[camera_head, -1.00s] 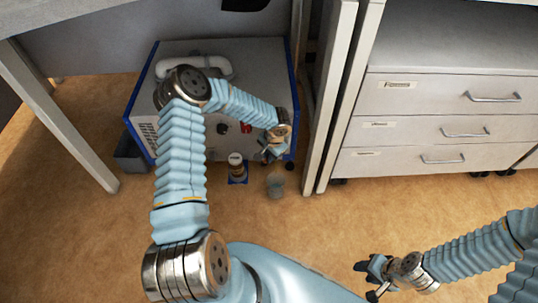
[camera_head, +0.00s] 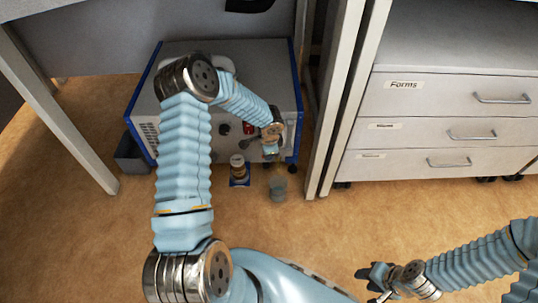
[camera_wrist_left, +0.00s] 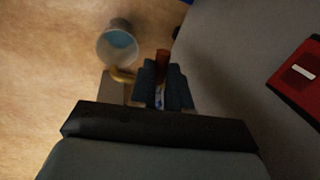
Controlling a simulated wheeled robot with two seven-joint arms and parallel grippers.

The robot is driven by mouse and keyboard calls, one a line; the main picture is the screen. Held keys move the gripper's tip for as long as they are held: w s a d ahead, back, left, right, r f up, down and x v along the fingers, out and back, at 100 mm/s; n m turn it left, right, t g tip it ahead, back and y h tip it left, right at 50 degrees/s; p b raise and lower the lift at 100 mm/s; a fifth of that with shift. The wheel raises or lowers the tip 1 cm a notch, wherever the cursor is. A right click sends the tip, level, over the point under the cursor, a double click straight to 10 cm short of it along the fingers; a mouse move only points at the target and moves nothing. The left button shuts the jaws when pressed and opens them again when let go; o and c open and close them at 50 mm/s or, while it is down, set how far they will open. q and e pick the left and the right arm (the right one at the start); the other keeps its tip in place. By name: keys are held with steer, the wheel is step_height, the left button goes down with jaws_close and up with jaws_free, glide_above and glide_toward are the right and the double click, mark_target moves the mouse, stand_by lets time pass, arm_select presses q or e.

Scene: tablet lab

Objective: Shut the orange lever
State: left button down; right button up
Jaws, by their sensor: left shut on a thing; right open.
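The orange lever (camera_wrist_left: 162,64) shows in the left wrist view as a dark orange-brown piece standing out between my left fingers; the rest is hidden by them. My left gripper (camera_wrist_left: 162,88) is shut on it. In the head view my left gripper (camera_head: 270,150) is at the front right of the grey, blue-edged machine (camera_head: 270,62), and the lever cannot be made out there. A brass-coloured spout (camera_wrist_left: 122,77) is just left of the fingers in the wrist view. My right gripper (camera_head: 374,276) is open and empty, low over the floor, far from the machine.
A clear beaker (camera_head: 277,187) stands on the floor below my left gripper; it also shows in the wrist view (camera_wrist_left: 118,44). A small jar (camera_head: 238,167) stands left of it. A red switch (camera_wrist_left: 300,80) is on the machine's front. Desk legs and a drawer cabinet (camera_head: 430,95) flank the machine.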

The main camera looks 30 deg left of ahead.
arm_select(q)
steer(key=shift+w+a+m, duration=0.25)
steer(key=shift+m, duration=0.75)
steer(key=c, duration=1.1)
jaws_free()
step_height(320, 180, up, 14)
steer(key=s+d+p, duration=0.1)
steer(key=s+p, duration=0.1)
steer(key=shift+s+d+f+p, duration=0.15)
steer(key=shift+d+f+p, duration=0.1)
steer(key=shift+p, duration=0.15)
